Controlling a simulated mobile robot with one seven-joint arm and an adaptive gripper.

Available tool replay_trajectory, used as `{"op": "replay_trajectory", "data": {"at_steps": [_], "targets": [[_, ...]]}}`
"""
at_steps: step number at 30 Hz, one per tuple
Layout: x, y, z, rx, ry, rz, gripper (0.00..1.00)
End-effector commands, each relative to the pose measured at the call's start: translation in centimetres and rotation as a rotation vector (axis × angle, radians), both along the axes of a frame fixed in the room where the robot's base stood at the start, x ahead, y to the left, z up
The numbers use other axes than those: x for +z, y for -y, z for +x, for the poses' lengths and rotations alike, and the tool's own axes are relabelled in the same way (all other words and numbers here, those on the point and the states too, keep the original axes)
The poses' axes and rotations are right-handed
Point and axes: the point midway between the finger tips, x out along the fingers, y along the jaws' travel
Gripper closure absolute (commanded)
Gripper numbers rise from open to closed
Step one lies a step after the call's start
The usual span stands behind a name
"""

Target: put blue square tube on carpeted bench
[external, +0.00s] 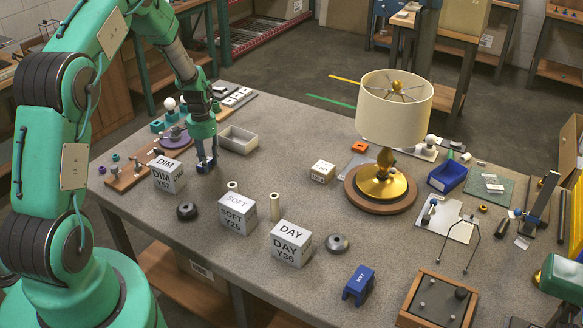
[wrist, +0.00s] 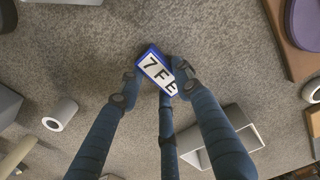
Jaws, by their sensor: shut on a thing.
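My gripper (wrist: 155,85) is shut on the blue square tube (wrist: 150,55), whose white label reads "7 F E" in the wrist view. The tube is between the dark blue fingertips and partly hidden by them. In the external view my gripper (external: 207,160) points down at the left part of the grey carpeted bench (external: 290,165). The blue tube there blends with the fingers, low over the bench top. I cannot tell whether it touches the surface. The bench surface (wrist: 100,75) also fills the wrist view.
A DIM cube (external: 168,175), grey tray (external: 238,139), wooden board (external: 130,172) and small pale cylinder (external: 232,186) surround my gripper. SOFT (external: 237,213) and DAY (external: 291,243) cubes, a blue bracket (external: 357,285) and a lamp (external: 383,180) stand farther right. Clear bench lies before the lamp.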

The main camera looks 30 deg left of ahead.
Motion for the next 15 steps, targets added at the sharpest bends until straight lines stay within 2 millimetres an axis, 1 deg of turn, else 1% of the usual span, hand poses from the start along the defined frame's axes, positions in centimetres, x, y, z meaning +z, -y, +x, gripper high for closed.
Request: {"op": "replay_trajectory", "data": {"at_steps": [7,11,12,15], "targets": [[0.05,-0.01,0.03,0.0,0.001,0.0,0.92],[-0.24,-0.01,0.03,0.0,0.0,0.0,0.92],[-0.29,-0.01,0.03,0.0,0.0,0.0,0.64],[-0.22,-0.01,0.02,0.0,0.0,0.0,0.47]]}}
